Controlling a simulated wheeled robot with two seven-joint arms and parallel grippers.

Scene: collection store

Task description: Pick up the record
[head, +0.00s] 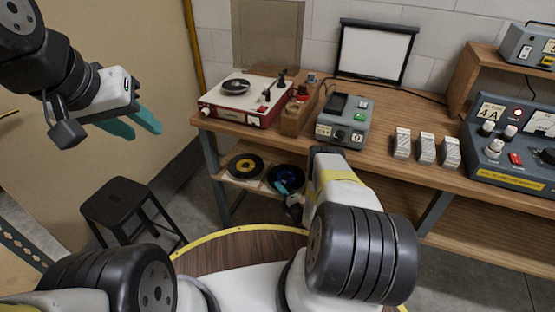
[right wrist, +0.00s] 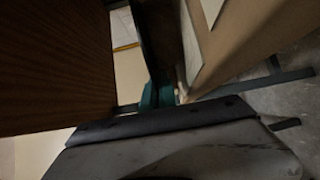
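A black record with a yellow label (head: 244,166) lies on a pale square on the shelf below the tabletop. To its right lies a black record with a blue label (head: 290,178), partly covered by my right gripper (head: 283,188). The right gripper's teal fingers also show small and dark in the right wrist view (right wrist: 158,95); I cannot tell whether they touch or hold the record. A further dark record (head: 235,87) is on the red and white turntable (head: 245,98). My left gripper (head: 142,128) is raised at the upper left, fingers apart and empty.
The wooden bench (head: 385,167) overhangs the shelf closely above the right gripper. A grey device (head: 345,122), several white-grey blocks (head: 426,149) and a control panel (head: 515,140) stand on it. A black stool (head: 118,203) stands at the left.

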